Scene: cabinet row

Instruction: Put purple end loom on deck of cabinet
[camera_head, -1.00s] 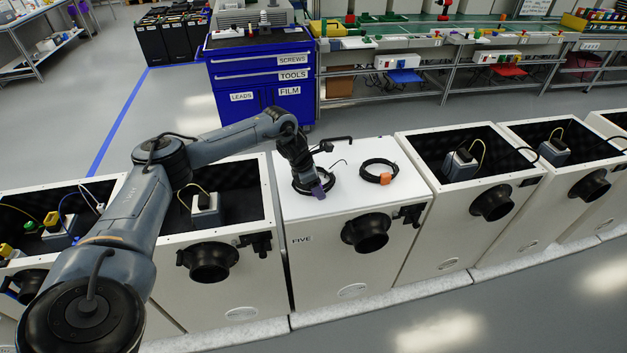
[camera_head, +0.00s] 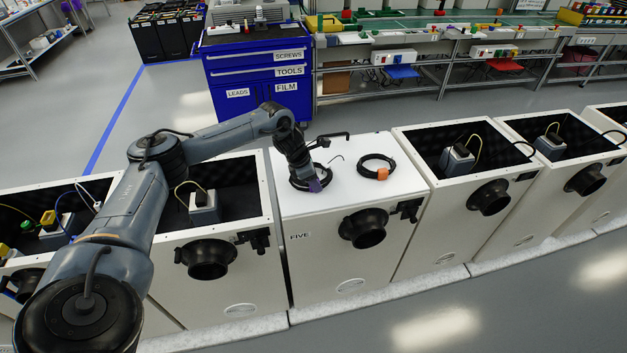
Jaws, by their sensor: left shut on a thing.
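The loom with a purple end (camera_head: 315,186) is a black coiled cable with a purple block at its front. It is at the left part of the white deck of cabinet FIVE (camera_head: 345,192). My left gripper (camera_head: 308,178) points down over the coil and is shut on the loom by its purple end. The gripper partly hides the coil. The coil appears to lie on or just above the deck; I cannot tell if it touches. My right gripper is not in view.
A second black coil with an orange end (camera_head: 382,174) lies on the deck's right part. A black bracket (camera_head: 333,138) stands at the deck's back edge. Open cabinets with dark insides flank this one. A blue tool cabinet (camera_head: 258,80) stands behind.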

